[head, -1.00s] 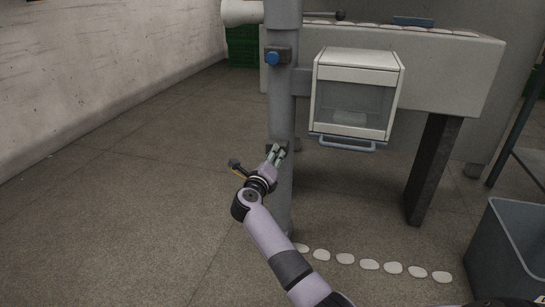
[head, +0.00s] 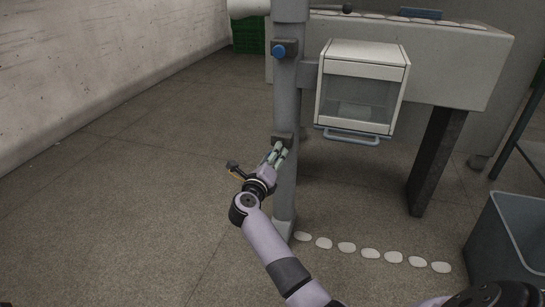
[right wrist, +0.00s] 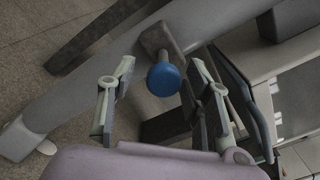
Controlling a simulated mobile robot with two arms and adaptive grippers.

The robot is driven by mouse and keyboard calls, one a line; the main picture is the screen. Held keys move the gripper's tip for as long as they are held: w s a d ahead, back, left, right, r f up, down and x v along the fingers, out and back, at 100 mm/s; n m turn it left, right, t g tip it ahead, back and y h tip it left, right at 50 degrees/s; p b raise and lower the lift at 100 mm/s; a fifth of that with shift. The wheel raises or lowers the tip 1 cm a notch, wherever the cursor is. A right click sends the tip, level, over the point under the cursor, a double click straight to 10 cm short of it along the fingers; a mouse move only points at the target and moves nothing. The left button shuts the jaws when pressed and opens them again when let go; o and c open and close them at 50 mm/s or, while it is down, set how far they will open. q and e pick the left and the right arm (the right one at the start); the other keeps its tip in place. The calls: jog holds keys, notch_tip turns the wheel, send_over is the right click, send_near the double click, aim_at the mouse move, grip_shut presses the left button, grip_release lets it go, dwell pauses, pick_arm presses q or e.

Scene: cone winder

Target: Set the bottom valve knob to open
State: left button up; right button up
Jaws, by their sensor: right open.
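The bottom valve knob (right wrist: 164,80) is a round blue knob on a grey mount on the post, in the right wrist view. My right gripper (head: 277,153) is in front of the lower part of the grey post (head: 286,104) in the head view, and it largely hides this knob there. In the right wrist view the gripper's two fingers are open, one on each side of the knob, with visible gaps. No grip on the knob shows. Another blue knob (head: 279,51) sits higher on the same post. My left gripper is not in view.
A white box with a clear front (head: 361,92) and a blue-grey handle hangs right of the post. A grey bin (head: 510,243) stands at the lower right. Several white oval pieces (head: 347,247) lie in a row on the floor. The floor left of the post is clear.

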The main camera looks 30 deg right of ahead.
jog(key=shift+d, duration=0.1)
jog(key=v, duration=1.2)
